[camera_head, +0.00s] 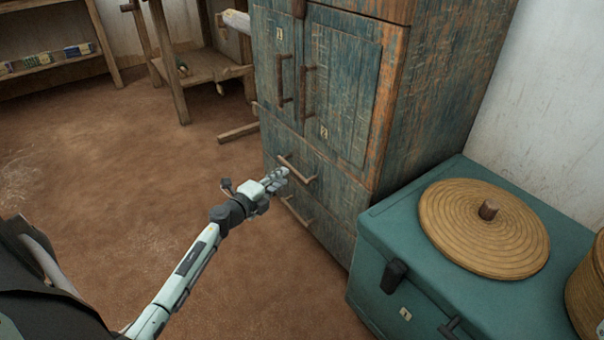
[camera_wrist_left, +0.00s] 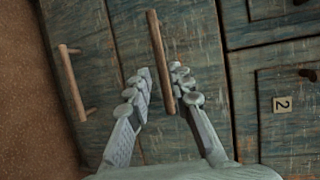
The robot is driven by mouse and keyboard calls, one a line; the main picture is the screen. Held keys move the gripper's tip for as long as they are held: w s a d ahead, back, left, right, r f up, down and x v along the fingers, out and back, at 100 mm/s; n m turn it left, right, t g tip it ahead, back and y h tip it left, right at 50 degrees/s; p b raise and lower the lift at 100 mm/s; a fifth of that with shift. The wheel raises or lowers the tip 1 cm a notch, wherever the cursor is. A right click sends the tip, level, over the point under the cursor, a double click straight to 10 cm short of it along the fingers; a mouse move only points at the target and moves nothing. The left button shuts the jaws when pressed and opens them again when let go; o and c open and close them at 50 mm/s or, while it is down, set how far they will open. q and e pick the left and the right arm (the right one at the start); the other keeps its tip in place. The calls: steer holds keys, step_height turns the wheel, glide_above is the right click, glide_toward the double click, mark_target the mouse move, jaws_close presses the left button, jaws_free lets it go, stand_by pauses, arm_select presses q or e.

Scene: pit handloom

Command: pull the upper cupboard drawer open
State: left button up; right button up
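The worn blue-green wooden cupboard (camera_head: 345,90) has two drawers below its doors. The upper drawer's wooden bar handle (camera_head: 298,169) also shows in the left wrist view (camera_wrist_left: 157,55). The drawer front looks flush with the cupboard. The lower drawer's handle (camera_head: 297,212) sits beneath it and shows at left in the wrist view (camera_wrist_left: 72,83). My left gripper (camera_head: 281,174) is at the upper handle. In the wrist view its fingers (camera_wrist_left: 160,85) are apart, one on each side of the bar, with gaps visible. My right gripper is not in view.
A teal chest (camera_head: 400,250) with a round woven lid (camera_head: 484,225) on top stands right of the cupboard. A wooden loom frame (camera_head: 200,65) and a shelf (camera_head: 55,65) are at the back left. The brown floor before the drawers is clear.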

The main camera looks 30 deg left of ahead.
mark_target(292, 168)
arm_select(q)
steer(key=w, duration=0.2)
steer(key=w+b, duration=0.1)
steer(key=w, duration=0.1)
steer(key=w+f+b, duration=0.1)
steer(key=w, duration=0.1)
steer(key=shift+w+f, duration=0.1)
steer(key=shift+w, duration=0.2)
jaws_close()
